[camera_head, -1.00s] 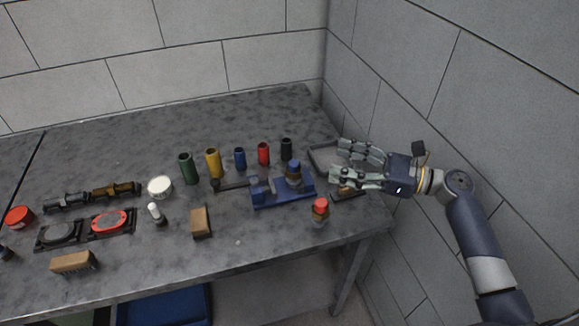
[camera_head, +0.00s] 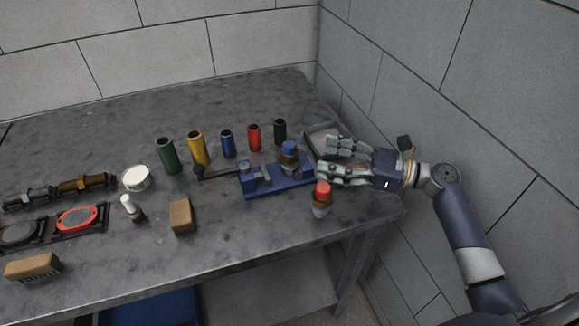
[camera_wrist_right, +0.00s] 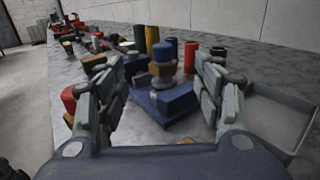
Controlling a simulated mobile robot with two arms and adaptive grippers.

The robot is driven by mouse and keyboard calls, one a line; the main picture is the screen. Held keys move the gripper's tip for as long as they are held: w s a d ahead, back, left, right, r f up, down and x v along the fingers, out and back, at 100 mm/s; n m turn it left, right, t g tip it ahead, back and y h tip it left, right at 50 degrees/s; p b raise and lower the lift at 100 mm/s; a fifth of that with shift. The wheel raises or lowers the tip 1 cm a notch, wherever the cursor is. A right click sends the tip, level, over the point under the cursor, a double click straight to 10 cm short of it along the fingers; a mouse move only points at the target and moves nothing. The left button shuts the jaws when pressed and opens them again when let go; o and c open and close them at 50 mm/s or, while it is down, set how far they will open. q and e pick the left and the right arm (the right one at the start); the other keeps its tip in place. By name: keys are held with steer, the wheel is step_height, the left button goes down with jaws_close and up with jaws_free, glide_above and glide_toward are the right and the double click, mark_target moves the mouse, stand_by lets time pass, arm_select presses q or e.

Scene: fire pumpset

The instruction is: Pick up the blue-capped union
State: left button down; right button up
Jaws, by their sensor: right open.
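The blue-capped union (camera_head: 289,155) stands upright at the right end of a blue vise-like fixture (camera_head: 262,190) on the table. It has a blue cap above a brass-coloured nut. In the right wrist view the union (camera_wrist_right: 163,66) shows ahead, between my open fingers and apart from them. My right gripper (camera_head: 325,158) is open and empty, just right of the union, with its fingers pointing left at it. In the right wrist view the blue fixture (camera_wrist_right: 172,104) lies below and ahead of the gripper (camera_wrist_right: 160,85). My left gripper is not in view.
A red-capped fitting (camera_head: 321,200) stands close in front of my right gripper. Black (camera_head: 280,132), red (camera_head: 254,138) and other coloured cylinders stand behind the fixture. A grey tray (camera_head: 322,139) lies behind the gripper, near the wall.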

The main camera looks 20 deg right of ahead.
mark_target(289, 144)
steer(key=x, duration=0.5)
steer(key=b+x, duration=0.2)
steer(key=x, duration=0.3)
steer(key=shift+w+r, duration=0.1)
steer(key=shift+w, duration=0.25)
steer(key=shift+c, duration=0.8)
jaws_close()
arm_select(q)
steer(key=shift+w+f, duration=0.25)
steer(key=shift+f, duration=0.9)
arm_select(e)
steer(key=shift+r, duration=0.15)
